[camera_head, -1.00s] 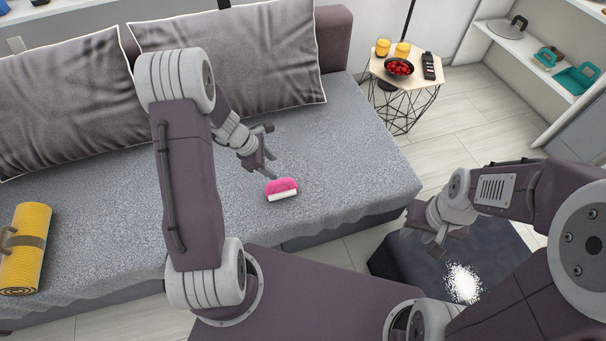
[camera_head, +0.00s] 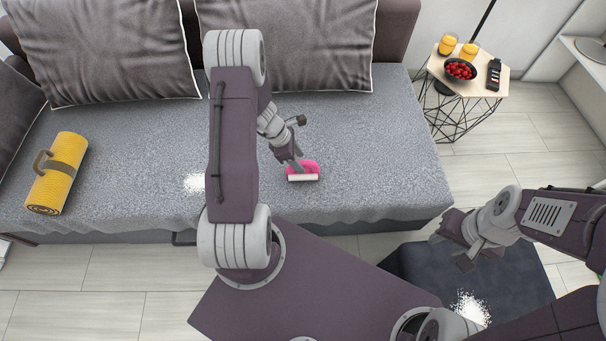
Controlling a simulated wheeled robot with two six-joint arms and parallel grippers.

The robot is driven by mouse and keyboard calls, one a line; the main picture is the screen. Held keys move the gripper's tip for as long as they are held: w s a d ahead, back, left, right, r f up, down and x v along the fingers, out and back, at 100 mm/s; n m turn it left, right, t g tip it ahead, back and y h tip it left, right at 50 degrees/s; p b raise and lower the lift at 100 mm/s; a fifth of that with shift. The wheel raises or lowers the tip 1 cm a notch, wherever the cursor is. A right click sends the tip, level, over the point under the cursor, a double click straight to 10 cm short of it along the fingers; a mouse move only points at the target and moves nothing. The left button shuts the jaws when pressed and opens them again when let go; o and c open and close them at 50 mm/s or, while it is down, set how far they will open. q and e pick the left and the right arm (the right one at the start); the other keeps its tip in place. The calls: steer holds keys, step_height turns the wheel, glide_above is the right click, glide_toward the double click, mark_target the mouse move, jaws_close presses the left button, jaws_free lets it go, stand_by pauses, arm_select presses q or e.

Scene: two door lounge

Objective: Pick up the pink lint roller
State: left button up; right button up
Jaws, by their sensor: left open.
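The pink lint roller (camera_head: 303,178), with a pink top and a white roller edge, lies on the grey seat of the sofa (camera_head: 375,150), near its front. My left gripper (camera_head: 294,160) is open, just above and behind the roller; its fingertips overlap the roller's upper left edge in the picture. I cannot tell whether they touch it. Nothing shows held in it. My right gripper (camera_head: 452,250) is far off to the right, over the dark ottoman, with its fingers apart and empty.
A rolled yellow mat (camera_head: 57,175) lies on the sofa's left part. Grey cushions (camera_head: 290,40) line the back. A side table (camera_head: 430,65) with a bowl of red fruit (camera_head: 460,70), drinks and a dark remote stands at right. A dark ottoman (camera_head: 510,275) sits below my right arm.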

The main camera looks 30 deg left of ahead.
mark_target(306, 166)
arm_select(q)
steer(key=b+x, duration=0.1)
steer(key=x, duration=0.1)
steer(key=b+x, duration=0.1)
steer(key=x, duration=0.2)
steer(key=shift+d+r+b, duration=0.1)
steer(key=shift+d+b, duration=0.25)
steer(key=shift+b, duration=0.05)
steer(key=shift+r, duration=0.1)
steer(key=shift+c, duration=0.6)
jaws_close()
steer(key=shift+r, duration=0.1)
step_height(306, 166, up, 5)
steer(key=p, duration=0.3)
steer(key=shift+w+f, duration=0.1)
steer(key=shift+f, duration=0.1)
steer(key=s+d+r+b, duration=0.1)
steer(key=s+d+r, duration=0.5)
steer(key=s, duration=0.3)
steer(key=shift+s+d, duration=0.25)
steer(key=shift+s, duration=0.15)
steer(key=shift+r, duration=0.1)
